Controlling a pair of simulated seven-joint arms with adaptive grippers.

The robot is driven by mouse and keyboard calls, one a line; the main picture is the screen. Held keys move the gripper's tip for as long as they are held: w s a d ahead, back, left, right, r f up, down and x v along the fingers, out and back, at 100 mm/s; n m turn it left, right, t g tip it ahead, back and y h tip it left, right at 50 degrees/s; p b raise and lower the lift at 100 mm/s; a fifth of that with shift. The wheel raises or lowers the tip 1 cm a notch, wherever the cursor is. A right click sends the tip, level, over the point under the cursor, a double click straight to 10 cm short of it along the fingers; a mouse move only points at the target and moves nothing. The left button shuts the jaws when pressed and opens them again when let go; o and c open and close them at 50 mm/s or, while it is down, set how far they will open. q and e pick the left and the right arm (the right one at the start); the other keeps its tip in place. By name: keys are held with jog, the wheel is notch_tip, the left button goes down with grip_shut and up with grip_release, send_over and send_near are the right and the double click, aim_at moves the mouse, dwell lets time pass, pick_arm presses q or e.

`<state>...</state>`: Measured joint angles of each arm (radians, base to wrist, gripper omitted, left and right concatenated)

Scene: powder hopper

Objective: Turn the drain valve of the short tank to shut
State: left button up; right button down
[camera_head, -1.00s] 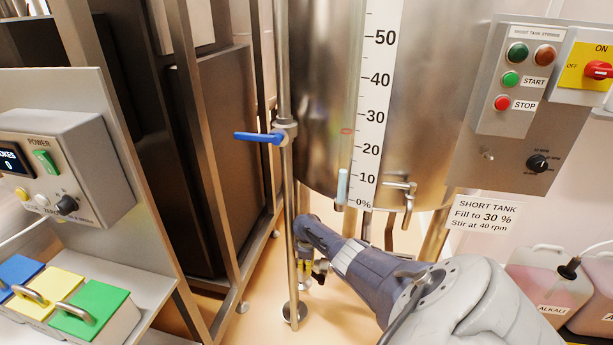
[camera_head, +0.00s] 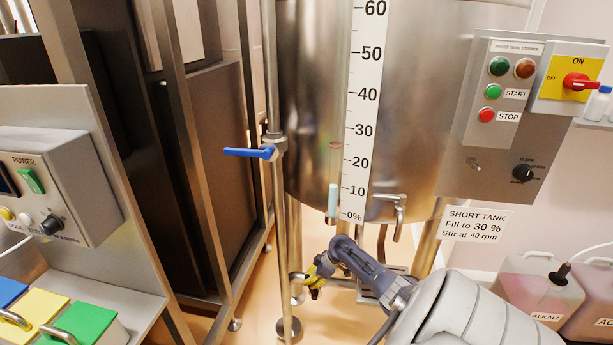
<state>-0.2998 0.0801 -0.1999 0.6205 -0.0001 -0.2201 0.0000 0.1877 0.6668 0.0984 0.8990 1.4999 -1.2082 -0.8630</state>
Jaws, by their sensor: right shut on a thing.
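The short tank (camera_head: 415,120) is a large steel vessel with a white percent scale (camera_head: 363,130). Its sign (camera_head: 476,220) reads SHORT TANK, fill to 30 %, stir at 40 rpm. Under the tank, a small yellow handle (camera_head: 313,271) shows by the low pipework, seemingly the drain valve's. My right gripper (camera_head: 319,273) reaches in from the lower right and is shut on this yellow handle. Its dark fingers partly cover the handle, and the valve body is hard to make out. My left gripper is out of view.
A blue lever (camera_head: 249,152) sticks out left from the vertical pipe (camera_head: 281,220). A small steel tap (camera_head: 397,208) hangs at the tank's lower front. The stirrer panel (camera_head: 500,100) and pink canisters (camera_head: 540,288) stand right; a power box (camera_head: 55,190) and colored lids stand left.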

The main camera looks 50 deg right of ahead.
jog(key=shift+s+d+t, duration=0.25)
jog(key=shift+s+t, duration=0.2)
jog(key=shift+t, duration=0.05)
jog(key=c, duration=1.3)
grip_release()
jog(key=shift+w+a+f+g+h, duration=0.1)
jog(key=shift+w+a+g+h, duration=0.15)
jog(key=shift+w+g, duration=0.35)
jog(key=shift+w+a+f+g+h, duration=0.15)
jog(key=shift+w+a+g, duration=0.2)
jog(key=shift+w+g, duration=0.2)
jog(key=shift+w+a+f+g+h, duration=0.25)
jog(key=shift+w+f+g+h, duration=0.15)
jog(key=shift+g, duration=0.2)
jog(key=shift+w+a+f+g+h, duration=0.15)
jog(key=shift+w+a+g+h, duration=0.1)
jog(key=shift+w+g, duration=0.3)
jog(key=shift+w+a+f+g+h, duration=0.25)
jog(key=shift+w+f+g+h, duration=0.1)
jog(key=shift+g, duration=0.35)
